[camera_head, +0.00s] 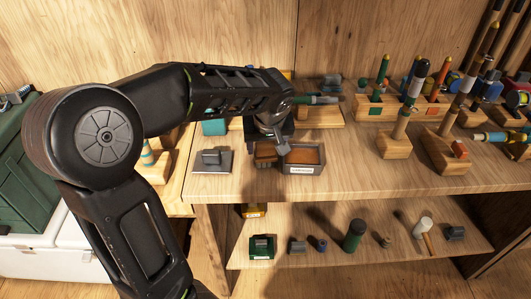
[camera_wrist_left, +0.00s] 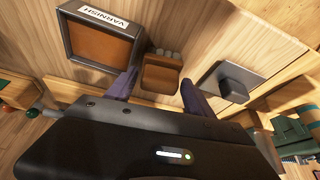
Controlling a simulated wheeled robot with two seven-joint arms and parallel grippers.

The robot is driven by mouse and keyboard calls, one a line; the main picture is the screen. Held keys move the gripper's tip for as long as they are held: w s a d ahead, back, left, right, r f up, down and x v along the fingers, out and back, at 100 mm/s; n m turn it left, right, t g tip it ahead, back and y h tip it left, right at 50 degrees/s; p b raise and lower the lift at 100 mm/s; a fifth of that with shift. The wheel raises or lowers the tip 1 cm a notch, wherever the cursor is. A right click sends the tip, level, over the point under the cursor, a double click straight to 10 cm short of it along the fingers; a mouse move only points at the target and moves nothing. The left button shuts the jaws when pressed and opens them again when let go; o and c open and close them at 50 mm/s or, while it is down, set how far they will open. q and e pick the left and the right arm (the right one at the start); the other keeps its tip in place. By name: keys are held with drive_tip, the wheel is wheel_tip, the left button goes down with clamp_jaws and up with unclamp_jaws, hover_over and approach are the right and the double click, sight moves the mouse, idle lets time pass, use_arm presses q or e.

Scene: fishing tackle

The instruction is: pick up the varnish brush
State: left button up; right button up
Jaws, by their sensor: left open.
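My left gripper (camera_head: 272,141) is open over the shelf top, partly hidden by its own arm. In the left wrist view its two purple-grey fingers (camera_wrist_left: 158,80) stand on either side of a small brown wooden block (camera_wrist_left: 160,75) with pale round ends along one side. The block also shows in the head view (camera_head: 264,155), just left of the tray. I cannot tell whether it is the varnish brush or its rest; no separate brush shows clearly. The tray (camera_head: 304,168) is dark-walled, brown inside and labelled; its label reads VARNISH in the wrist view (camera_wrist_left: 104,17).
A grey plate with a knob (camera_head: 212,161) lies left of the block. Wooden racks with coloured rods (camera_head: 401,106) stand at the right. A lower shelf (camera_head: 390,246) holds several small items.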

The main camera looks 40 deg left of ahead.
sight(266, 143)
use_arm(q)
drive_tip(key=shift+x, duration=1.1)
drive_tip(key=shift+c, duration=0.4)
drive_tip(key=c, duration=1)
wheel_tip(266, 143, up, 10)
drive_tip(key=shift+r, duration=0.1)
